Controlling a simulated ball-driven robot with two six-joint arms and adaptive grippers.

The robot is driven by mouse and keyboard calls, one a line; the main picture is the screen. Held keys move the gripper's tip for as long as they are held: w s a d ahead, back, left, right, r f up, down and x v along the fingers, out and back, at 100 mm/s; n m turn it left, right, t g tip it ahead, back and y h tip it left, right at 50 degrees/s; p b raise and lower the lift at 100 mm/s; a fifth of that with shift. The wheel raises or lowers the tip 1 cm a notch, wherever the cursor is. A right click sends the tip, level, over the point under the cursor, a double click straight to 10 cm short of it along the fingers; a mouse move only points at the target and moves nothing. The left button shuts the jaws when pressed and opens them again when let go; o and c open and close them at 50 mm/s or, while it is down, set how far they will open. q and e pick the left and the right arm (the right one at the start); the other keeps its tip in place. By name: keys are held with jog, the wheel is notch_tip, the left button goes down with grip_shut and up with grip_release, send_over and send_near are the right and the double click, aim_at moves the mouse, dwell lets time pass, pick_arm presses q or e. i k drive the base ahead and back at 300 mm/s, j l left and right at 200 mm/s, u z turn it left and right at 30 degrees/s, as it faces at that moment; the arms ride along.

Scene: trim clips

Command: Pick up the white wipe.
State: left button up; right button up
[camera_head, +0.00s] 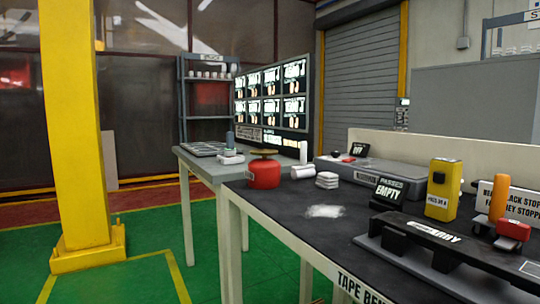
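A flat, white, soft-edged patch (324,211) lies on the dark top of the workbench (285,213), near its front left part. I cannot tell whether it is a cloth or a smear. Behind it stands a small stack of white folded pieces (327,180), which look like wipes. Nothing touches either of them. Neither of my grippers is in view.
A red can (264,173) stands at the bench's left end. A black "EMPTY" sign (388,192), a yellow device (443,189) and a black fixture (435,244) stand to the right. A yellow post (75,130) rises at left. Green floor there is open.

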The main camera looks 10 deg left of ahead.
aim_at(326, 180)
jog(key=i+j+u, duration=0.85)
jog(key=i+j, duration=0.1)
jog(key=i, duration=0.1)
